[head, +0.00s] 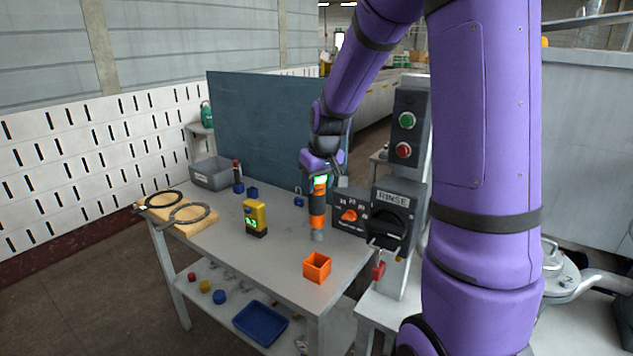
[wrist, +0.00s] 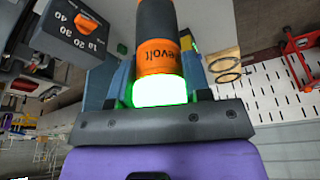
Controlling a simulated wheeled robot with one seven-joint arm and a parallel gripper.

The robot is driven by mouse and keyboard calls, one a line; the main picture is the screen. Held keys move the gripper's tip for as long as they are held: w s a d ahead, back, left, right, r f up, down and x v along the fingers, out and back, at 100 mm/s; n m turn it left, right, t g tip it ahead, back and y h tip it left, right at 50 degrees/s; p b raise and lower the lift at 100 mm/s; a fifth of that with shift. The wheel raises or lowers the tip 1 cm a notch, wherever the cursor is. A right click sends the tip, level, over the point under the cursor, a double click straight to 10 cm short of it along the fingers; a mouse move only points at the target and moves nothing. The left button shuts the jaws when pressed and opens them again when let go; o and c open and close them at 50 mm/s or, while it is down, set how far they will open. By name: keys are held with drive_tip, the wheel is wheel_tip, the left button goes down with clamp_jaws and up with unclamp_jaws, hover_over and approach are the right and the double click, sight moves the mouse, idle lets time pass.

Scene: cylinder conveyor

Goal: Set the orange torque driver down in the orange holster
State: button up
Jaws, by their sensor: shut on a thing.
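The orange and dark grey torque driver (head: 317,210) hangs upright below my gripper (head: 320,178) in the head view, with a lit green band near its top. My gripper is shut on it; in the wrist view the driver (wrist: 158,55) sits between the two blue fingers (wrist: 160,82). The orange holster (head: 317,267) is an open square box near the front right edge of the grey table. The driver's lower end is above and behind the holster in the head view, apart from it. The exact height of the driver's tip over the table is hard to tell.
A yellow device (head: 255,218) stands left of the driver on the table (head: 220,240). A control box with an orange knob (head: 349,215) and a RINSE switch panel (head: 393,215) stand close on the right. A wooden board with black rings (head: 175,212) lies at the left.

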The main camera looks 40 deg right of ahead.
hover_over(317, 226)
drive_tip(key=w+d, duration=0.1)
drive_tip(key=w, duration=0.1)
drive_tip(key=shift+s+d+f, duration=0.15)
drive_tip(key=shift+f, duration=2.3)
drive_tip(key=shift+f, duration=2.85)
drive_tip(key=shift+f, duration=1.4)
drive_tip(key=o, duration=1.2)
